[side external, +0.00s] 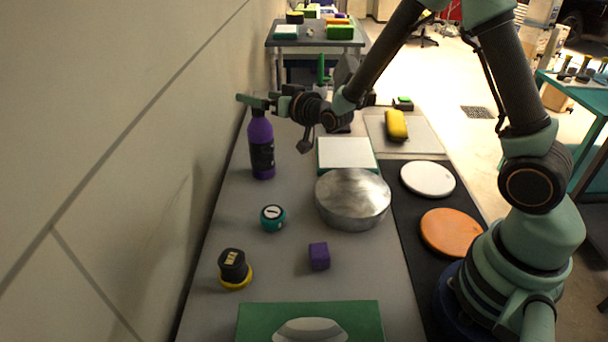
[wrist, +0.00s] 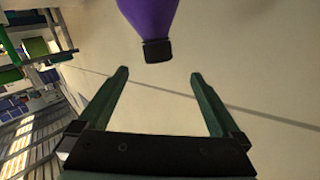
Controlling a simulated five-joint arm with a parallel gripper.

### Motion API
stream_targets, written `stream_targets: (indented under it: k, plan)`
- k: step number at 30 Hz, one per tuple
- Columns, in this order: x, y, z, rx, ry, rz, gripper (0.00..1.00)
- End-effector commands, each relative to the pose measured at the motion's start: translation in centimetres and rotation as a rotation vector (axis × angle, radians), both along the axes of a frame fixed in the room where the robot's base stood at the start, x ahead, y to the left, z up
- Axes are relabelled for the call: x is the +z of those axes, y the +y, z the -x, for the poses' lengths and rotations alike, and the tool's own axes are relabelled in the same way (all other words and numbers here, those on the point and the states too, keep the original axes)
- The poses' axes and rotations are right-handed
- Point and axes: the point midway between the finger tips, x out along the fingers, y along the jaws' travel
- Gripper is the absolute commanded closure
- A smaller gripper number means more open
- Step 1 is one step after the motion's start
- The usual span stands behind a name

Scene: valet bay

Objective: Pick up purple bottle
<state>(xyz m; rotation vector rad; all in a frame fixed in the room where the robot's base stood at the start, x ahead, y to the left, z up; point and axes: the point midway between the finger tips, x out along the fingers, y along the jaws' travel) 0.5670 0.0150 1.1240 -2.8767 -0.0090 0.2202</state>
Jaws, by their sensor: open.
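The purple bottle (side external: 262,150) stands upright near the wall at the back left of the grey bench, with a dark label. My gripper (side external: 257,101) is at the height of the bottle's top in the side view and partly hides it. In the wrist view, my gripper (wrist: 159,77) is open with nothing between its two fingers. The bottle's purple shoulder (wrist: 150,14) and black cap (wrist: 157,50) show just beyond the fingertips, roughly centred between them.
A round metal tin (side external: 352,200), a white-topped box (side external: 346,154), a teal jar (side external: 273,218), a purple block (side external: 319,256) and a black-and-yellow item (side external: 234,267) stand on the bench. The wall (side external: 120,150) runs close on the left. Bare bench lies around the bottle's base.

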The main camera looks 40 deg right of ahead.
Motion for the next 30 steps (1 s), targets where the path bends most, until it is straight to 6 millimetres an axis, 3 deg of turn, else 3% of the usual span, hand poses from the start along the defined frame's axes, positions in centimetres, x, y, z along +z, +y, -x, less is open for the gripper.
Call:
stream_targets:
  k: [1,4,12,24,30]
  plan:
    - [-1.3,0.1,-0.2,0.000,-0.034,-0.013,0.00]
    - [-2.6,0.3,-0.4,0.001,-0.119,-0.040,0.00]
    - [-4.2,0.4,0.3,0.006,-0.251,-0.077,0.00]
    - [-8.5,0.4,0.4,0.006,-0.258,-0.079,0.00]
    - [-9.6,0.4,0.3,0.007,-0.260,-0.079,0.00]
